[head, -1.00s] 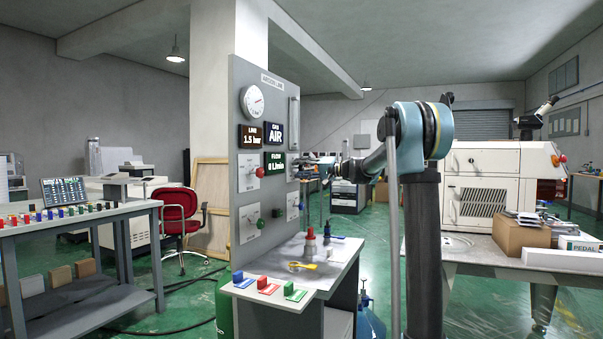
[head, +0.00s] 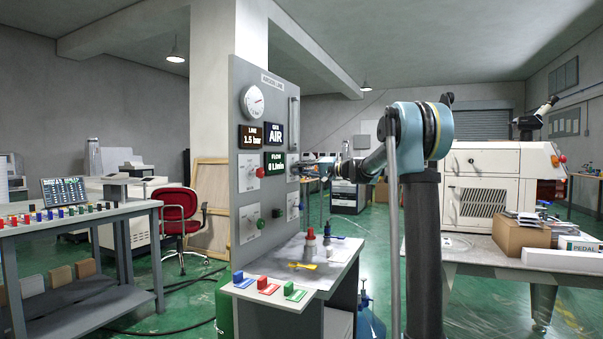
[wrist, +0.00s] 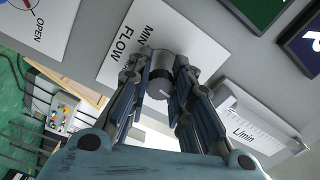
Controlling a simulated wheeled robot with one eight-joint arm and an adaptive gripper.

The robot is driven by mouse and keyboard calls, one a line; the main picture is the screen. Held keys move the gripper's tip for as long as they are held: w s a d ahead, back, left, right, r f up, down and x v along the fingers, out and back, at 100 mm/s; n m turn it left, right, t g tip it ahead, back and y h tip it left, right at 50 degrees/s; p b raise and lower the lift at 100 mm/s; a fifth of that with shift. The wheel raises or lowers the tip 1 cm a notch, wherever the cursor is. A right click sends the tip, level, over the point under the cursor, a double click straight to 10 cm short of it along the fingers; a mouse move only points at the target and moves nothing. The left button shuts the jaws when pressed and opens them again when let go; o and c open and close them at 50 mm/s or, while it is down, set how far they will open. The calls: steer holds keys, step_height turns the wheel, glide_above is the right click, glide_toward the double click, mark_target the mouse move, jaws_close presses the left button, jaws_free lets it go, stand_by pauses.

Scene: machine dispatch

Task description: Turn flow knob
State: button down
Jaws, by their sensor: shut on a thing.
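The flow knob (wrist: 159,72) is a grey round knob with a white line, on a white plate lettered FLOW and MIN (wrist: 130,45) in the wrist view. My gripper (wrist: 160,88) is shut on it, one finger at each side. In the head view my gripper (head: 303,169) reaches the right edge of the grey panel (head: 262,90), and the knob cannot be made out there. The green flow display (head: 275,161) reads 0 L/min.
The panel also bears a round gauge (head: 252,101), a red knob (head: 260,172), and a green knob (head: 261,223). A clear flow tube lettered L/min (wrist: 245,130) is close to my fingers.

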steer(key=shift+f, duration=0.15)
steer(key=c, duration=1.4)
jaws_free()
steer(key=shift+d, duration=0.1)
steer(key=v, duration=1.2)
